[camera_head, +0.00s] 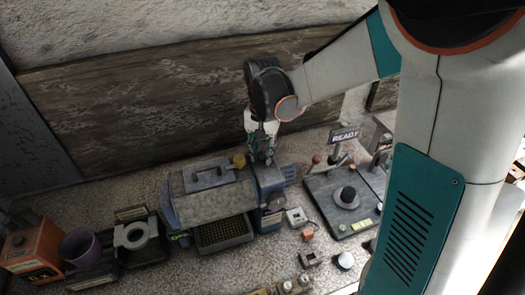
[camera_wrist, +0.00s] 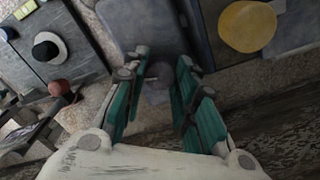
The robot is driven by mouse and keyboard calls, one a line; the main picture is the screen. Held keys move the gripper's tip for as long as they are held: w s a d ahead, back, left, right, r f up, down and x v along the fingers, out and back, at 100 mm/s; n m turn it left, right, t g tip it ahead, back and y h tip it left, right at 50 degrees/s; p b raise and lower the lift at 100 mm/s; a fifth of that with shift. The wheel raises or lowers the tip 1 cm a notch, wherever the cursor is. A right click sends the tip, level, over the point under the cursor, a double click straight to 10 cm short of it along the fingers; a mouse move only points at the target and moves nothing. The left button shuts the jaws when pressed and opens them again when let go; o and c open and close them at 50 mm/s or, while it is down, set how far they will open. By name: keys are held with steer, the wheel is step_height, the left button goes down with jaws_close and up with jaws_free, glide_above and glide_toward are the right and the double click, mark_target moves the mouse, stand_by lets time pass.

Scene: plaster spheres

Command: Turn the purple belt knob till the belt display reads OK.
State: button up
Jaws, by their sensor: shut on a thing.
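My gripper (camera_head: 263,153) points down at the right end of a blue-grey machine (camera_head: 212,205) with a lidded top. In the wrist view my gripper (camera_wrist: 162,72) has its teal fingers on both sides of a small, dull grey-purple knob (camera_wrist: 157,92), shut on it. The knob's colour is dim there, and the fingers hide it in the head view. I cannot make out a belt display or its reading on the machine.
A stand with a dark round knob (camera_head: 347,197) and a READY sign (camera_head: 345,136) is to the right. A yellow round part (camera_head: 239,160) is close to my gripper. A purple cup (camera_head: 80,248) and an orange box (camera_head: 32,246) stand at left. Small blocks lie in front.

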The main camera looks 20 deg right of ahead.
mark_target(262, 155)
steer(key=shift+n, duration=0.3)
steer(key=n+b, duration=0.1)
steer(key=n, duration=0.2)
steer(key=shift+n, duration=2.3)
steer(key=o, duration=0.8)
steer(key=shift+r, duration=0.1)
step_height(262, 155, up, 12)
steer(key=shift+f, duration=0.1)
